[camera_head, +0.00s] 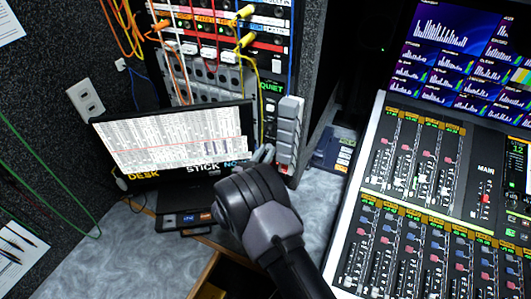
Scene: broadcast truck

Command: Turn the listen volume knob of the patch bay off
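The patch bay (215,78) stands in the rack at the top centre, with coloured cables plugged into its rows. A narrow strip below the green QUIET label (271,87) carries small round controls; I cannot tell which is the listen volume knob, and part of the strip is hidden. My gripper (263,153) reaches up from the bottom centre, its grey fingertips at the laptop's right edge, close in the picture to the strip's lower end. The fingers are small and partly hidden by my wrist, so I cannot tell their opening or any contact.
A grey ribbed block (289,133) is just right of my fingertips. A large mixing console (430,200) fills the right side, below a screen (465,50). Cables hang at left. The grey desk (110,260) is clear at lower left.

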